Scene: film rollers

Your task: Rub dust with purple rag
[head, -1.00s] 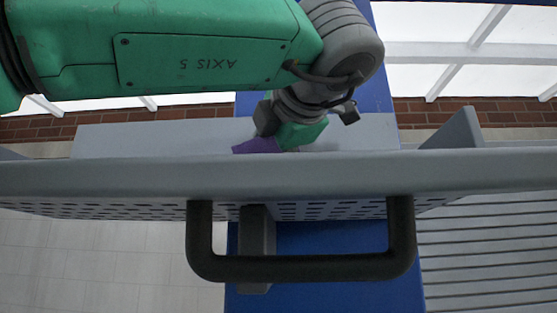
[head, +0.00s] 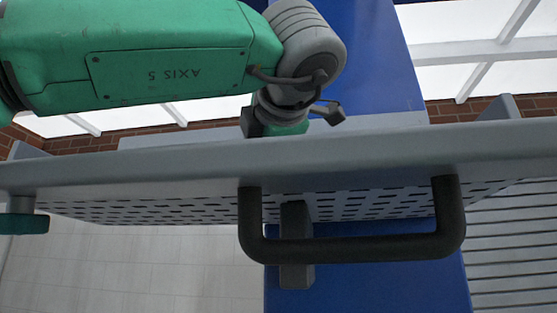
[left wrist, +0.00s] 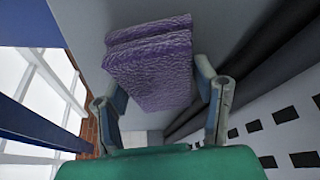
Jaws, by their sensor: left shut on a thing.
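The purple rag (left wrist: 150,62) is folded and sits between the fingers of my left gripper (left wrist: 160,105) in the left wrist view. The gripper is shut on it. In the head view my left gripper (head: 288,126) is partly hidden behind the top edge of a grey panel, and the rag is hidden there. A grey surface (left wrist: 225,30) lies behind the rag; I cannot tell whether the rag touches it. I cannot make out any dust. My right gripper is not in view.
The grey slotted panel (head: 150,185) with a black handle (head: 350,250) stands in front of my left gripper. A blue surface (head: 375,60) lies beyond and below. Grey slats (head: 515,235) are at the right, and a brick wall (head: 80,142) is behind.

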